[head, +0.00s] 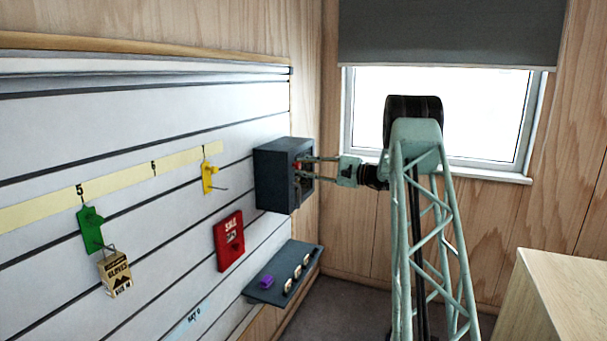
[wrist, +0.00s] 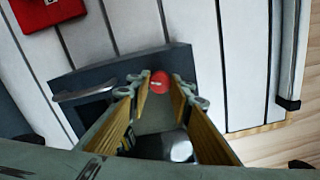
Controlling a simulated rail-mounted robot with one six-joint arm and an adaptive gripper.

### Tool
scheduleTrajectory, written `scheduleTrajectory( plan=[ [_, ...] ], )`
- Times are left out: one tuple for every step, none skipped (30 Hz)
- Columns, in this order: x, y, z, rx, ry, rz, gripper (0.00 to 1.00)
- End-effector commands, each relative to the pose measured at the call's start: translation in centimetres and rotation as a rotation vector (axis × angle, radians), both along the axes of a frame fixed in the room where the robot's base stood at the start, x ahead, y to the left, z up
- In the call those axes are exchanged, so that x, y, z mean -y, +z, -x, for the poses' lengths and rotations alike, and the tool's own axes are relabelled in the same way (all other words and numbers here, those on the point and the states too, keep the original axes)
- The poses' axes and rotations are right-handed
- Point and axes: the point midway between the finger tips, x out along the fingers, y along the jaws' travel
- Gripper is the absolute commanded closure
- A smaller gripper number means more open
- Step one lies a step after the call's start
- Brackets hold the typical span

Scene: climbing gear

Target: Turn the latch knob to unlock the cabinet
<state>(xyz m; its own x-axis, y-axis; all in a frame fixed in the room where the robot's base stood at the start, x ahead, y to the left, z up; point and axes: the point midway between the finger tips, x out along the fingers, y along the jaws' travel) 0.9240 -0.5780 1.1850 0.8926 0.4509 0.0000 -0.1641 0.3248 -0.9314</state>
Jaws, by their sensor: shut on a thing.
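The dark grey cabinet (head: 268,178) is mounted on the slatted wall and looks closed. Its front also shows in the wrist view (wrist: 122,68), with a grey bar handle (wrist: 84,92) left of the knob. The round red latch knob (wrist: 160,81) has a pale mark on its face. In the head view it is a small red spot (head: 296,165) partly hidden by my fingers. My gripper (head: 299,172) reaches to the cabinet front from the right. In the wrist view my gripper (wrist: 160,88) has one finger on each side of the knob and is shut on it.
A small shelf (head: 262,292) with a purple item (head: 267,282) and several ring-like pieces is below the cabinet. A red box (head: 229,241), a yellow hook (head: 209,178) and a green hook (head: 91,230) with a gloves packet (head: 115,272) are to the left.

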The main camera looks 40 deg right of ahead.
Motion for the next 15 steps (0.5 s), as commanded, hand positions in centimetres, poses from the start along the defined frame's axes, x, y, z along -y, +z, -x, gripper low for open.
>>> scheduleTrajectory(
  plan=[
    [-0.01, -0.3, 0.0, 0.012, 0.0, 0.023, 0.91],
    [-0.01, -0.32, -0.01, 0.018, 0.0, 0.037, 0.91],
    [-0.01, -0.33, 0.0, 0.028, 0.0, 0.055, 0.91],
    [0.0, -0.34, 0.0, 0.035, 0.0, 0.07, 0.91],
    [-0.01, -0.34, 0.01, 0.042, 0.0, 0.084, 0.91],
    [-0.01, -0.34, 0.01, 0.052, 0.0, 0.103, 0.91],
    [-0.02, -0.33, 0.01, 0.06, 0.0, 0.118, 0.91],
    [-0.02, -0.31, 0.01, 0.067, 0.0, 0.132, 0.91],
    [-0.03, -0.3, 0.01, 0.076, 0.0, 0.151, 0.91],
    [-0.03, -0.28, 0.01, 0.084, 0.001, 0.165, 0.91],
    [-0.03, -0.27, 0.01, 0.091, 0.001, 0.178, 0.91],
    [-0.03, -0.25, 0.02, 0.1, 0.001, 0.197, 0.91],
    [-0.03, -0.25, 0.02, 0.106, 0.001, 0.21, 0.91],
    [-0.03, -0.25, 0.01, 0.113, 0.001, 0.222, 0.91],
    [-0.02, -0.24, 0.01, 0.121, 0.001, 0.238, 0.91]
  ],
)
